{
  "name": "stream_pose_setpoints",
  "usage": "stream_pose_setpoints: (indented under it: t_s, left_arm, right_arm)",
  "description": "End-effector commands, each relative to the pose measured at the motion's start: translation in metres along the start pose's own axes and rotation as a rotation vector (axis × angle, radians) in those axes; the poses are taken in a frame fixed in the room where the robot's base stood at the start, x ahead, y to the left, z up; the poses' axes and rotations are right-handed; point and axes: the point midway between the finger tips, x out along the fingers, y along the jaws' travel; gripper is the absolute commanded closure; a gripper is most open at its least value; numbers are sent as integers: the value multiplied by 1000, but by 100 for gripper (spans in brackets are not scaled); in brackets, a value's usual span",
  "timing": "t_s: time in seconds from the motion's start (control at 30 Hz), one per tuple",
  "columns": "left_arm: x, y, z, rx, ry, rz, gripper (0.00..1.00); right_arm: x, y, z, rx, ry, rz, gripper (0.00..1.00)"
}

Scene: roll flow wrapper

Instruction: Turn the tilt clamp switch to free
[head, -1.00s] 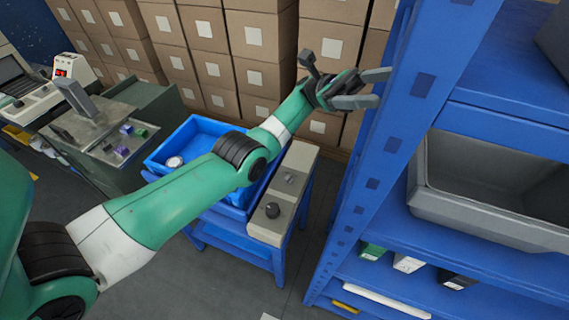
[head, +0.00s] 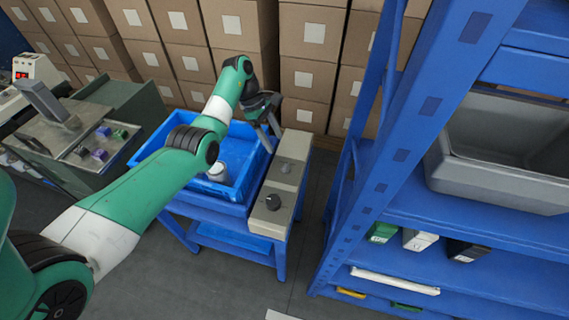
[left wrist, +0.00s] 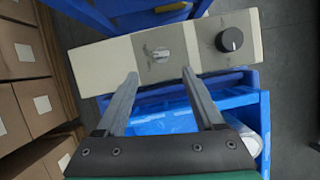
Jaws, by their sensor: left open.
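A beige control box (head: 277,187) stands along the right side of the blue tray. It bears a small light rotary switch (head: 286,168), which looks like the tilt clamp switch, and a round dark knob (head: 272,202). In the left wrist view the switch (left wrist: 160,55) sits on a grey plate with unreadable marks, and the knob (left wrist: 230,39) is to its right. My left gripper (head: 272,134) is open and empty beside the far end of the box. In the left wrist view its fingertips (left wrist: 160,73) point at the box, with the switch just beyond the gap between them.
The blue tray (head: 148,158) holds a white roll (head: 217,172). A blue shelf rack (head: 400,150) with a grey bin (head: 500,180) stands at the right. Cardboard boxes (head: 235,27) are stacked behind. A machine with small coloured blocks (head: 98,154) is at the left.

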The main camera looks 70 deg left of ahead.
Motion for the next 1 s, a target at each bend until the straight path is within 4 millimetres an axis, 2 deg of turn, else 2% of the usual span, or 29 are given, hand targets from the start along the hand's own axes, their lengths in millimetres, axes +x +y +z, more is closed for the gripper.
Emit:
stream_pose_setpoints:
  t_s: [0.3, 0.5, 0.87, 1.0]
  left_arm:
    - [73, -2, -2, 1, -1, -5, 30]
    - [103, -1, -1, 1, -1, -3, 30]
    - [108, -1, 1, 1, -1, -1, 30]
    - [108, -1, 1, 1, -1, -2, 55]
  right_arm:
    - [-23, 0, 22, 0, -1, 0, 50]
    - [-33, 0, 30, 0, -1, 0, 50]
    - [-33, 0, 31, 0, 0, 0, 50]
    - [-33, 0, 31, 0, -1, 0, 50]
